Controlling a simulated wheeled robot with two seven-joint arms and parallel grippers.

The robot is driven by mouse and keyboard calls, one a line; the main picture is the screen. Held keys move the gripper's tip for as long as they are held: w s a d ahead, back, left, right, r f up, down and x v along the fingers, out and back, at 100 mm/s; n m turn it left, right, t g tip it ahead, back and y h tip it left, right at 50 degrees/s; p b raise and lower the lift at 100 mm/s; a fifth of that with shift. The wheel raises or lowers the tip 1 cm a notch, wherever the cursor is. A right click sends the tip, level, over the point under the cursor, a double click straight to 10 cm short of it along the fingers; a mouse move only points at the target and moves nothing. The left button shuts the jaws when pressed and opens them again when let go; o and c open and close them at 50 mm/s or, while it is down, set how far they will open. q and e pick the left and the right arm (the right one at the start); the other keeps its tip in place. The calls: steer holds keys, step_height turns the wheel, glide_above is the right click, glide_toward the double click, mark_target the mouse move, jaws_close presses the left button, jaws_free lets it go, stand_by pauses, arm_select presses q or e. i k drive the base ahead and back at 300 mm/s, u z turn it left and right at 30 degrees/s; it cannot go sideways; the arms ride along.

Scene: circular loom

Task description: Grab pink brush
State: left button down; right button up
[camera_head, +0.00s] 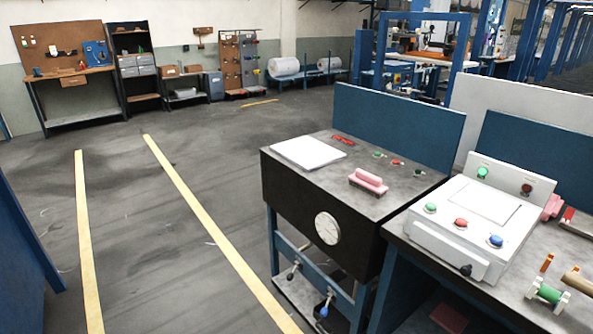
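A pink brush (368,183) with a raised handle lies on the grey top of the dark cabinet (335,180), near the middle of its right part. It stands clear of the things around it. Neither of my grippers shows in the head view.
White sheets (308,153) and a red tool (344,140) lie on the cabinet top. Several buttons sit behind the brush, before a blue back panel (398,124). A white control box (468,222) and a green spool (547,294) stand on the right table. The floor at left is clear.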

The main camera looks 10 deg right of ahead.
mark_target(371, 184)
steer(key=u, duration=0.05)
steer(key=i, duration=1.15)
steer(key=z, duration=0.5)
